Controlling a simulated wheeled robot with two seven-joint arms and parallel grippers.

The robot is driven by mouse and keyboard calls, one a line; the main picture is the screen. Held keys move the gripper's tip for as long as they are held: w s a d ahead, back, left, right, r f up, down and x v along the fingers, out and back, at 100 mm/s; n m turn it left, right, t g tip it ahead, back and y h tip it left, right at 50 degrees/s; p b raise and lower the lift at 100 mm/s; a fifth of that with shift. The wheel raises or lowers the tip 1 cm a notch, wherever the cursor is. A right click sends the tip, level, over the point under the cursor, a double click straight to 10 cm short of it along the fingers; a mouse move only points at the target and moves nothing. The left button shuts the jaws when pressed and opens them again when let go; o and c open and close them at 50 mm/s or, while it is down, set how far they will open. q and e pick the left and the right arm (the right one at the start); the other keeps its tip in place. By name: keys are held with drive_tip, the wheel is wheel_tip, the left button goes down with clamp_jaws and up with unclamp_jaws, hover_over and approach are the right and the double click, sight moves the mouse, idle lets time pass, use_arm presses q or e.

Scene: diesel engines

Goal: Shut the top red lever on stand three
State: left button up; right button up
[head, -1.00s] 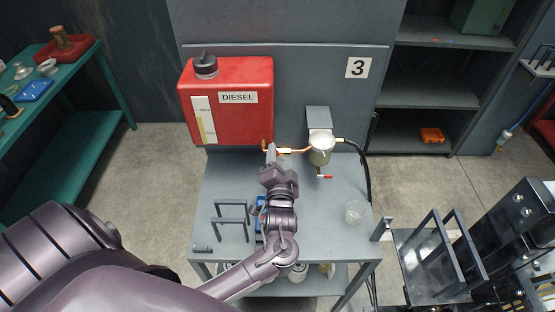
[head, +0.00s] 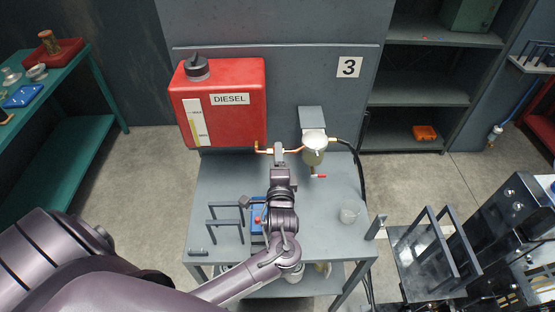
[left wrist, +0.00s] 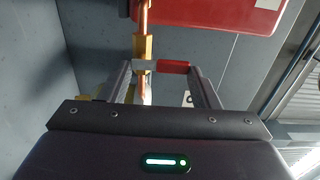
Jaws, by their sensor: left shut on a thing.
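Stand three (head: 325,235) is a grey table with a "3" sign (head: 348,67) on its back panel. A copper fuel line runs from the red diesel tank (head: 225,120) to the filter (head: 313,150), with a brass valve (left wrist: 143,48) on it. The top red lever (left wrist: 174,66) shows in the left wrist view, between the fingers of my left gripper (left wrist: 165,85), reaching sideways from the valve. In the head view my left gripper (head: 280,153) is shut on it and hides it. A lower red lever (head: 319,176) is under the filter. My right gripper is out of view.
A clear glass jar (head: 350,213), a grey bar rack (head: 224,222) and a blue item (head: 258,215) stand on the table. A black hose (head: 363,170) hangs at its right. A green bench (head: 75,150) is at left and shelves (head: 420,90) at right.

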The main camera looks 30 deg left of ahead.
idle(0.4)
use_arm(q)
drive_tip(key=o, duration=1)
drive_tip(key=shift+s+d, duration=0.1)
drive_tip(key=b+v, duration=0.2)
drive_tip(key=v, duration=0.5)
drive_tip(key=shift+s+b, duration=0.25)
drive_tip(key=shift+b, duration=0.1)
drive_tip(key=shift+d, duration=0.15)
